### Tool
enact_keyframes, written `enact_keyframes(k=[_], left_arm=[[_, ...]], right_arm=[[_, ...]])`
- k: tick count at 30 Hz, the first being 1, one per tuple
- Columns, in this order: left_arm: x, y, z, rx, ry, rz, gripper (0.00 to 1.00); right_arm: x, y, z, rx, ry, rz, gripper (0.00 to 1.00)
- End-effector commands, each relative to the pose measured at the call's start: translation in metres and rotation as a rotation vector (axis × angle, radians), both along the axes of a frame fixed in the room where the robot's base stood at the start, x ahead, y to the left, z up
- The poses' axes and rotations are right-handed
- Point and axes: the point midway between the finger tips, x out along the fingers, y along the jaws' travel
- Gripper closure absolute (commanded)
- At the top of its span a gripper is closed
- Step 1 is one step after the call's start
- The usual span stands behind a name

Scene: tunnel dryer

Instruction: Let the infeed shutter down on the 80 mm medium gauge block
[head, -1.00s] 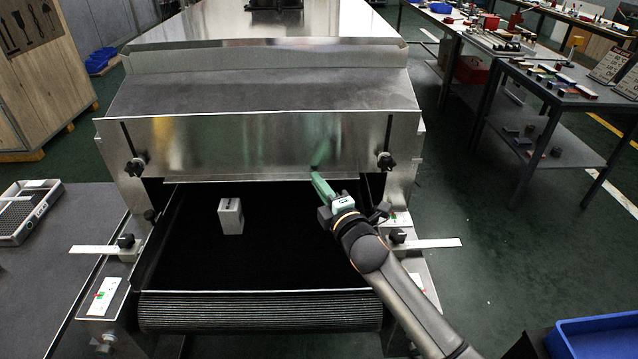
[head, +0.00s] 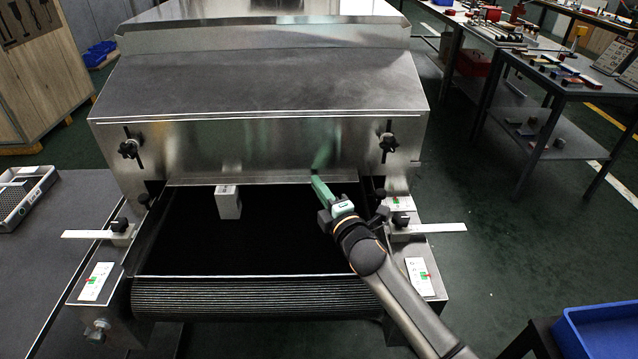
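The infeed shutter (head: 255,150) is the brushed steel plate across the dryer mouth, with a black knob in a slot at each side. A pale grey gauge block (head: 228,204) stands upright on the black belt (head: 270,245), left of centre. Its top is at the shutter's lower edge in the head view; whether they touch I cannot tell. No size can be read on it. My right gripper (head: 319,186) has its green fingers at the shutter's lower edge, right of the block. They overlap, so their opening is hidden. My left gripper is out of view.
Black clamp knobs (head: 129,148) (head: 388,142) sit in the shutter slots. Metal side guides (head: 95,234) (head: 432,229) flank the belt. A perforated tray (head: 22,196) lies on the left bench, and a blue bin (head: 600,330) is at lower right. The belt's front is clear.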

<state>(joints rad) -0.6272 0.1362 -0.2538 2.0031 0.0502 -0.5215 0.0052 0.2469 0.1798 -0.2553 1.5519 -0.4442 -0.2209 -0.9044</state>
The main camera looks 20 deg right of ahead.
Motion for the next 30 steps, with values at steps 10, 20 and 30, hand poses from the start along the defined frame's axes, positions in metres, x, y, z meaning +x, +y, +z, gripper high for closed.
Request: enact_keyframes(k=[10,20,30], left_arm=[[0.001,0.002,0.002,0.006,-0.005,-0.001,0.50],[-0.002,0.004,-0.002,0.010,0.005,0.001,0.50],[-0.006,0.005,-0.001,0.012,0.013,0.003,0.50]], right_arm=[[0.000,-0.001,-0.001,0.000,0.006,-0.002,0.76],[0.000,0.000,0.000,0.001,0.003,-0.001,0.65],[-0.035,-0.004,-0.001,0.000,0.006,0.000,0.65]])
